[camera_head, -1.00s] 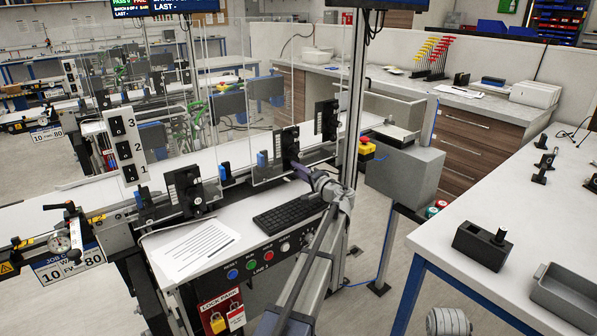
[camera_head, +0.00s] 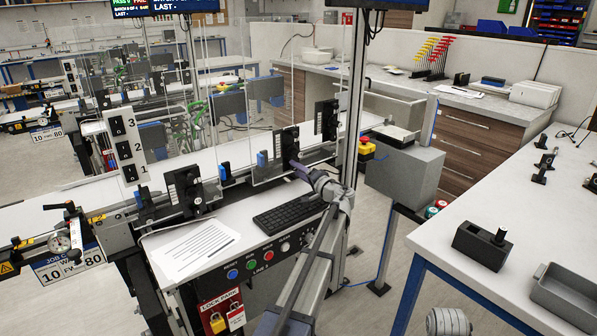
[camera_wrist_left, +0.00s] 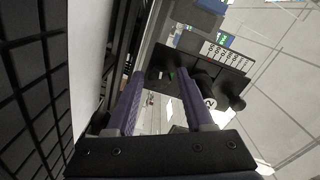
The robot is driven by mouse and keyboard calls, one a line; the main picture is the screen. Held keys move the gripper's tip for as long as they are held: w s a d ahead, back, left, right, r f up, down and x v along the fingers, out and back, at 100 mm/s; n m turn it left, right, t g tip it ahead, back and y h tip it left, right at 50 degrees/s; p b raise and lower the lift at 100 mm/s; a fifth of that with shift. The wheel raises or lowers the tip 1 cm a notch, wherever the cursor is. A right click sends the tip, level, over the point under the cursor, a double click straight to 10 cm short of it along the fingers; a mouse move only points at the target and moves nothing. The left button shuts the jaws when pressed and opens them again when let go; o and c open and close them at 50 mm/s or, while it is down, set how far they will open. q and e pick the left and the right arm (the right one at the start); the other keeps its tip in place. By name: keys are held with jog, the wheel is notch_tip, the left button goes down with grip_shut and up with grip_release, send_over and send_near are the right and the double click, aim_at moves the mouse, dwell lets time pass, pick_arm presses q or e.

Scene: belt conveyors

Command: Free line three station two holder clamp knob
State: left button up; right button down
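Black station holders stand along the conveyor in the head view. The middle one (camera_head: 287,145) is directly beyond my left gripper (camera_head: 297,168). In the left wrist view the gripper's two purple fingers (camera_wrist_left: 161,74) are apart with nothing held between them. A black holder plate (camera_wrist_left: 232,58) lies beyond the fingertips. A round black knob with a white "2" mark (camera_wrist_left: 209,103) is just right of the right finger, which partly covers its surroundings. I cannot tell whether finger and knob touch. My right gripper is not in view.
A keyboard (camera_head: 288,211) and a paper sheet (camera_head: 196,248) lie on the near ledge. Clear guard panels and an upright post (camera_head: 354,100) stand close to my left gripper. Another black holder (camera_head: 185,190) is to the left. A grey box (camera_head: 405,173) is at right.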

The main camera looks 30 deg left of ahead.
pick_arm(q)
jog(key=shift+o, duration=0.8)
jog(key=v, duration=0.7)
jog(key=shift+s+d, duration=0.15)
jog(key=shift+d, duration=0.2)
